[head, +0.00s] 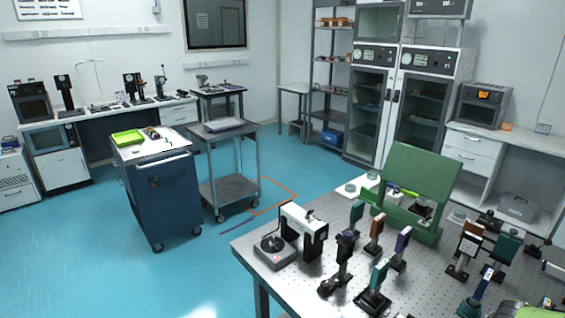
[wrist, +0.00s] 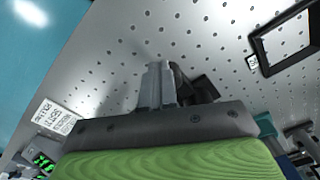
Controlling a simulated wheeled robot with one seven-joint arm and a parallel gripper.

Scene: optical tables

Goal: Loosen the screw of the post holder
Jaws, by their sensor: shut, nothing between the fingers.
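Several post holders with dark bases and coloured plates stand on the perforated optical table (head: 290,280) in the head view. Among them are a teal-topped one (head: 376,283), a black one (head: 343,262) and a brown-topped one (head: 468,248). I cannot tell which one the task means, and no screw can be made out. In the wrist view my gripper (wrist: 158,84) has its grey fingers together over the table top. A dark object (wrist: 198,90) shows just right of and behind the fingertips, partly hidden; whether they touch it is unclear.
A green stand (head: 425,180) and a white-and-black device (head: 303,228) stand on the table. In the wrist view a black frame (wrist: 285,42) is at upper right, a printed label (wrist: 55,118) at left. Blue floor is open left of the table, beyond it a blue cart (head: 160,200).

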